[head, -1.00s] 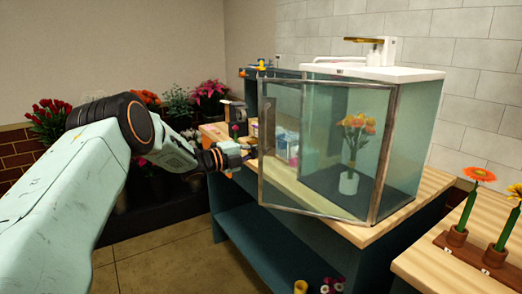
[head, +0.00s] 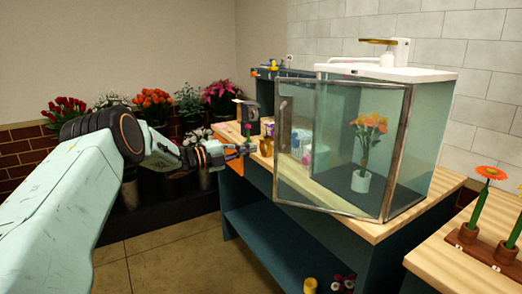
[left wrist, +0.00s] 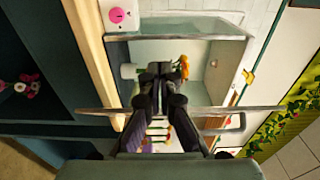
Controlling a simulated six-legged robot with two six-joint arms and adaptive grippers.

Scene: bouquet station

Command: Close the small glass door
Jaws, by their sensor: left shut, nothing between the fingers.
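The small glass door (head: 335,150) has a thin metal frame and stands ajar at the front of a glass cabinet (head: 425,130). Its handle (head: 283,125) is on the left edge. A vase with orange flowers (head: 362,180) stands inside the cabinet. My left gripper (head: 248,152) is to the left of the door's free edge, apart from it in the head view. In the left wrist view my shut, empty fingers (left wrist: 160,70) point towards the cabinet interior, and the door's frame (left wrist: 90,110) crosses the picture behind them. My right gripper is out of view.
The cabinet stands on a wooden-topped teal bench (head: 350,225). Small boxes (head: 300,145) show through the glass. Potted flowers (head: 155,100) line the back left wall. A wooden flower stand (head: 480,250) is at right.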

